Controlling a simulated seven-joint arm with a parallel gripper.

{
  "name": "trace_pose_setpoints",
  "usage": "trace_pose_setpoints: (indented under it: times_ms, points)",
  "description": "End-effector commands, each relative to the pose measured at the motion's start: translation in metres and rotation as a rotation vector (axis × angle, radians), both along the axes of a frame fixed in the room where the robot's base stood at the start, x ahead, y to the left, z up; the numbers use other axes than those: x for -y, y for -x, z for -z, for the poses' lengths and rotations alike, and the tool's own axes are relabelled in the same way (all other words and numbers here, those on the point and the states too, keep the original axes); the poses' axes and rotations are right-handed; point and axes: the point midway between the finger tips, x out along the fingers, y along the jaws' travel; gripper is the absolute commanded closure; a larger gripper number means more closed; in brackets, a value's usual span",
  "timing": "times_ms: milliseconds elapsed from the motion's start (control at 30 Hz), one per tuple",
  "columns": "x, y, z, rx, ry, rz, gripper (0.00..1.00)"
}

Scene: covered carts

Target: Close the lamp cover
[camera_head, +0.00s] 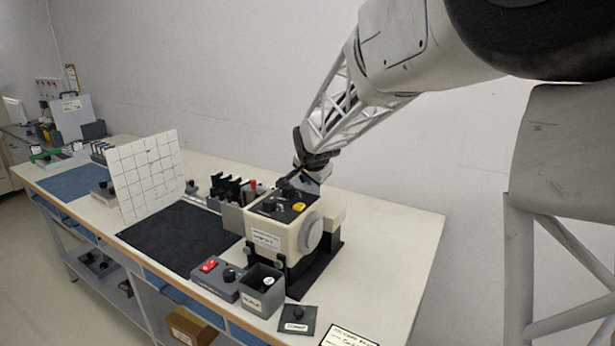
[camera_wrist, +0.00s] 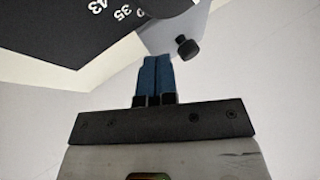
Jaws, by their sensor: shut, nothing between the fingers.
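A cream lamp housing (camera_head: 268,236) with a round grey disc on its right side stands on a black base near the middle of the bench. Its dark top (camera_head: 272,206) carries black knobs and a yellow piece. I cannot tell which part is the lamp cover or how far it is open. My gripper (camera_head: 288,184) is shut and empty, just above the back of the housing. In the wrist view its blue fingertips (camera_wrist: 154,62) are together, beside a grey plate (camera_wrist: 165,35) with a black knob (camera_wrist: 187,47). A black panel (camera_wrist: 60,30) with white numbers is at the upper left. Contact is unclear.
A grey box with a red switch (camera_head: 209,265), an open grey bin (camera_head: 262,290) and a dark square lid with a knob (camera_head: 297,319) stand in front. A white grid board (camera_head: 152,176) stands left, beside a black mat (camera_head: 180,238). The bench's right end is largely clear.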

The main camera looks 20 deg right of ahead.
Motion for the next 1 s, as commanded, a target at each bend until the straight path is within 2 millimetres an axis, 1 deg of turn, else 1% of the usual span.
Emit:
trace_pose_setpoints:
  times_ms: [167,700,800,1000]
  points:
    - [0.013,0.019,0.000,-0.001,-0.001,0.004,1.00]
    - [0.006,0.064,-0.060,0.000,0.001,0.002,1.00]
    - [0.005,0.070,-0.069,-0.001,0.000,0.003,1.00]
    - [0.004,0.077,-0.078,-0.002,0.000,0.003,1.00]
